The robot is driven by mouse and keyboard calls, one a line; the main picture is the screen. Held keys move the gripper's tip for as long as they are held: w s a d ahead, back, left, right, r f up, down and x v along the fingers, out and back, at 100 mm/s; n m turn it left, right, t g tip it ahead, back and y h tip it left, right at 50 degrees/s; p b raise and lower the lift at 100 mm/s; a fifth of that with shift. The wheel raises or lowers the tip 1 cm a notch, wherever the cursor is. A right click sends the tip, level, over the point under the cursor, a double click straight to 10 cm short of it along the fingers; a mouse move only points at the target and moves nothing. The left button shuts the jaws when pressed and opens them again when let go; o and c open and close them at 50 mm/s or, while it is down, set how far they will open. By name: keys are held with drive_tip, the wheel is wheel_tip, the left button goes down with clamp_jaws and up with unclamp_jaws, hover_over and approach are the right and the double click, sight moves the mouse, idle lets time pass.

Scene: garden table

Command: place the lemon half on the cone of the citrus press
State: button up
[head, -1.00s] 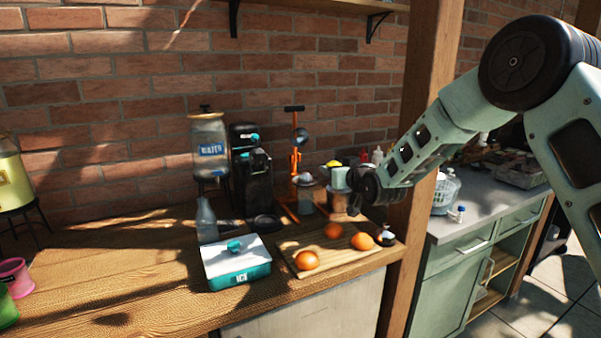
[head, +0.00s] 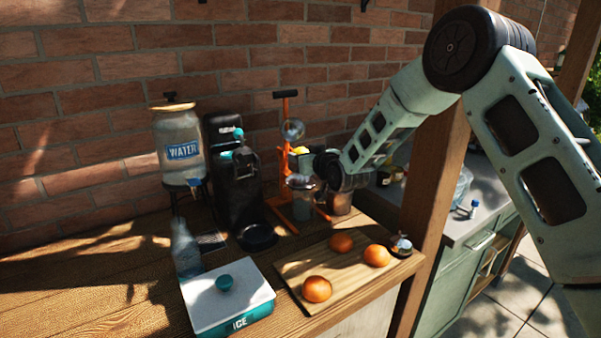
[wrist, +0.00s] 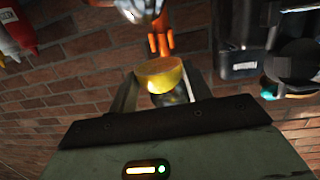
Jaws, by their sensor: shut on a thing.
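The citrus press (head: 285,180) stands against the wall, with an orange frame, a black-handled lever and a metal dome (head: 292,130). Its orange post (wrist: 160,44) and dome show in the wrist view. The yellow lemon half (wrist: 162,76) is between the jaws of my gripper (wrist: 158,88), which is shut on it. In the head view the lemon half (head: 301,150) is a small yellow patch at my gripper (head: 303,160), below the dome and above the press's metal bowl (head: 300,182). The cone cannot be made out.
A glass (head: 302,206) stands under the bowl, and a metal cup (head: 340,203) is to its right. A black coffee machine (head: 233,180) and water dispenser (head: 180,150) stand left. In front are a board (head: 335,268) with oranges and an ice box (head: 228,300).

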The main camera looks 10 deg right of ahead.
sight(304, 181)
drive_tip(key=shift+f+p, duration=0.85)
drive_tip(key=shift+f, duration=2.3)
drive_tip(key=shift+f, duration=0.2)
drive_tip(key=o, duration=1)
drive_tip(key=shift+c, duration=0.2)
drive_tip(key=shift+s+r, duration=0.1)
drive_tip(key=shift+r, duration=0.1)
